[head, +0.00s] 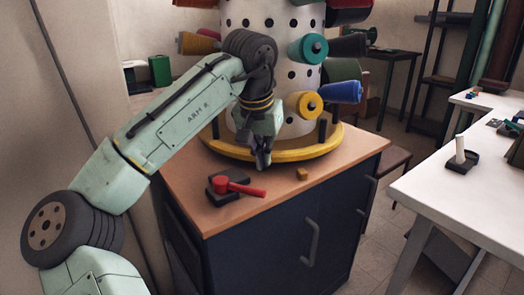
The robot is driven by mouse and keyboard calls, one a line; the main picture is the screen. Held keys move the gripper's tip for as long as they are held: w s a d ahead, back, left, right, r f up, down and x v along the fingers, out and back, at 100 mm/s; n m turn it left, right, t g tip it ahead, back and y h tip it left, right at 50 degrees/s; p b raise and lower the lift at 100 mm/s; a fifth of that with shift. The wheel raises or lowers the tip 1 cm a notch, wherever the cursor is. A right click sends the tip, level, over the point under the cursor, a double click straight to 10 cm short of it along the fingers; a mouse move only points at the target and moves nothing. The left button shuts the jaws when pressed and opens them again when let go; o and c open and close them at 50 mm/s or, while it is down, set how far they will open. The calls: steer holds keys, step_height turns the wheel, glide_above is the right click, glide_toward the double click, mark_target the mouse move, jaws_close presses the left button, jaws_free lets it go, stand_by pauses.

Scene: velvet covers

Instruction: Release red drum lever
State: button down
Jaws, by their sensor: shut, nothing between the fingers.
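The red drum lever (243,188) lies nearly level on a small black base on the cabinet's wooden top. Its round red hub is at the left and its handle points right. My gripper (263,163) hangs pointing down just behind and above the handle, by the front rim of the drum stand. Its fingers are shut with nothing between them. It appears apart from the lever, though the exact gap is hard to judge. The white perforated drum (285,95) stands behind my gripper, partly hidden by my arm.
Coloured spools, such as the blue one (341,92), stick out around the drum. A yellow ring (322,147) circles its foot. The wooden top (190,178) has free room. A white table (420,190) stands at the right.

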mark_target(241, 188)
steer(key=x, duration=0.5)
steer(key=shift+f, duration=0.4)
steer(key=s, duration=0.1)
steer(key=s+a+r, duration=0.1)
steer(key=s, duration=0.1)
steer(key=shift+s+a+r, duration=0.1)
steer(key=shift+s+r, duration=0.05)
steer(key=shift+r, duration=0.05)
steer(key=shift+s, duration=0.15)
steer(key=shift+r+p, duration=0.1)
steer(key=shift+p, duration=0.5)
